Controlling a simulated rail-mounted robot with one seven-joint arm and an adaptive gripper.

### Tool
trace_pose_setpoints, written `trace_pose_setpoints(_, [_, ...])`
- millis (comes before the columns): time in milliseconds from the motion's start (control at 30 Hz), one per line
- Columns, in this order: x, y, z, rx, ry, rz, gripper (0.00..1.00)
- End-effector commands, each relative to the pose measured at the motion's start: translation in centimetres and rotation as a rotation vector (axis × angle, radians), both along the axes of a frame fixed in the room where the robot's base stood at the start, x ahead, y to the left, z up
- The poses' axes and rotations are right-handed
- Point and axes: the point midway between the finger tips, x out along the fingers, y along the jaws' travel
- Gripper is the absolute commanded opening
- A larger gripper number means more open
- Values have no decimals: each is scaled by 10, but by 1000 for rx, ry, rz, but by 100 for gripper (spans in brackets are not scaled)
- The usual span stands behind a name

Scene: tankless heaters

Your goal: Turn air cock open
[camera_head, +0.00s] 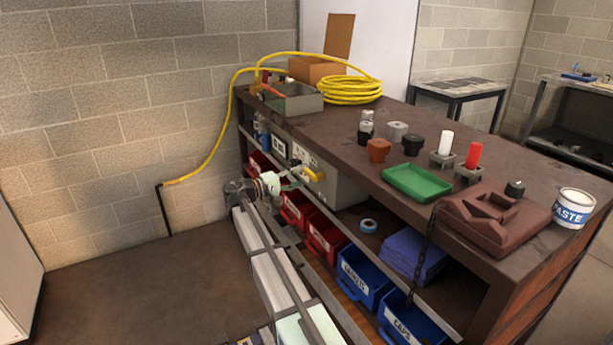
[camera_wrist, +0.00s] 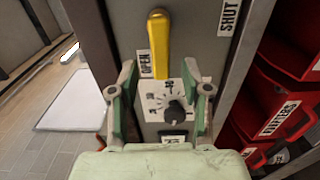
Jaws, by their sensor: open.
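The air cock's yellow lever (camera_wrist: 157,45) stands upright in the wrist view on the front of a grey box. An OPEN label (camera_wrist: 146,64) is beside its lower left, and a SHUT label (camera_wrist: 229,16) is at the upper right. In the head view the lever (camera_head: 314,174) shows at the end of the grey box (camera_head: 345,192) on the shelf. My gripper (camera_wrist: 159,70) is open and empty, its fingers spread left and right of the lever's lower end. I cannot tell whether they touch it. My gripper (camera_head: 287,180) also shows beside the lever in the head view.
A black dial knob (camera_wrist: 175,112) sits on a white plate below the lever. Red bins (camera_wrist: 285,105) stand close on the right. The bench top (camera_head: 340,135) above holds a green tray (camera_head: 411,181) and a yellow hose (camera_head: 352,90). The floor (camera_head: 130,275) at left is clear.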

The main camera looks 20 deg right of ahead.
Motion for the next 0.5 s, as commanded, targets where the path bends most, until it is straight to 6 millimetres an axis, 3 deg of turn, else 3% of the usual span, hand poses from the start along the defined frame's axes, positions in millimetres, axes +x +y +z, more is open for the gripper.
trace_pose_setpoints(200, [-4,41,0,0,-1,1,48])
trace_pose_setpoints(500, [-7,65,0,0,-1,-1,48])
